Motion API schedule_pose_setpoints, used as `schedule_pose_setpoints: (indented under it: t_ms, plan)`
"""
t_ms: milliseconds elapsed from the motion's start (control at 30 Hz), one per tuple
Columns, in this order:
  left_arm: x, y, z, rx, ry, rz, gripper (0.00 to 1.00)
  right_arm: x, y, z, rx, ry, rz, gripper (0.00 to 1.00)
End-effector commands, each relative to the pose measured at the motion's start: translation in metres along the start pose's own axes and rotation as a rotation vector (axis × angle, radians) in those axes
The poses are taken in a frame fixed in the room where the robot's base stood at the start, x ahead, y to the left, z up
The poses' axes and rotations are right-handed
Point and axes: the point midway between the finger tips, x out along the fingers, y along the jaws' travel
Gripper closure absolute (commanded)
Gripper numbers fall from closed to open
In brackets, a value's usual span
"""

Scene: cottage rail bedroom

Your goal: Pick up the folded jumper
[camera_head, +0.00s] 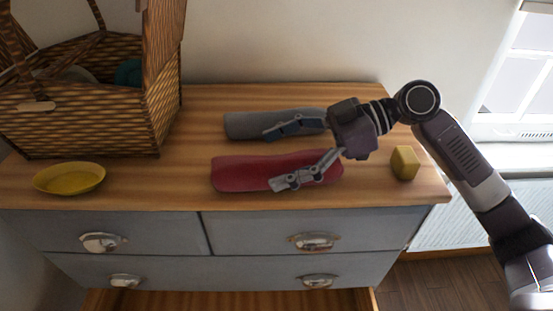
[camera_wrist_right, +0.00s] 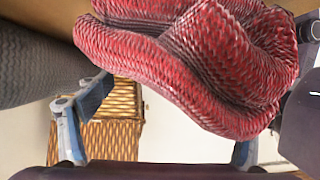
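The red knitted bundle (camera_head: 235,173), which looks like the folded jumper, lies on the dresser top near its front edge. In the right wrist view the red knit (camera_wrist_right: 190,60) fills the upper middle, thick and folded. My right gripper (camera_head: 272,160) is open wide and reaches in from the right. One finger is over the grey roll (camera_head: 245,125) behind, the other over the red bundle's front side. I cannot tell whether either finger touches the knit. The grey roll also shows in the right wrist view (camera_wrist_right: 35,65). My left gripper is not in view.
A wicker basket (camera_head: 85,125) with its lid up stands at the left. A yellow dish (camera_head: 69,178) is in front of it. A yellow block (camera_head: 404,163) sits near the right end of the dresser top (camera_head: 165,185). The wall is close behind.

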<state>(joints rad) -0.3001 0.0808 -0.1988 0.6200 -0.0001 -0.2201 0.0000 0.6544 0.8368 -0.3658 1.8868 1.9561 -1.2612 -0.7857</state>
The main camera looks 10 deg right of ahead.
Motion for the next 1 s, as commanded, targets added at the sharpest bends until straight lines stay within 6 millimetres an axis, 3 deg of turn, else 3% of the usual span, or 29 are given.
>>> schedule_pose_setpoints:
  t_ms: [67, 400, 767, 1000]
  plan:
    - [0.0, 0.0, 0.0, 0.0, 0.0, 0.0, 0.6, 0.0, 0.0, 0.0, 0.0, 0.0, 0.0, 0.26]
    - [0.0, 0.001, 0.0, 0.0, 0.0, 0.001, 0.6, -0.001, 0.0, 0.0, 0.0, 0.0, 0.001, 0.63]
    - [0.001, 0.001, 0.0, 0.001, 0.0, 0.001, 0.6, -0.002, 0.001, -0.004, -0.002, 0.002, 0.002, 0.63]
    - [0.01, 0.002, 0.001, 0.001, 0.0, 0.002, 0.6, -0.011, 0.001, -0.026, -0.007, 0.003, 0.003, 0.63]
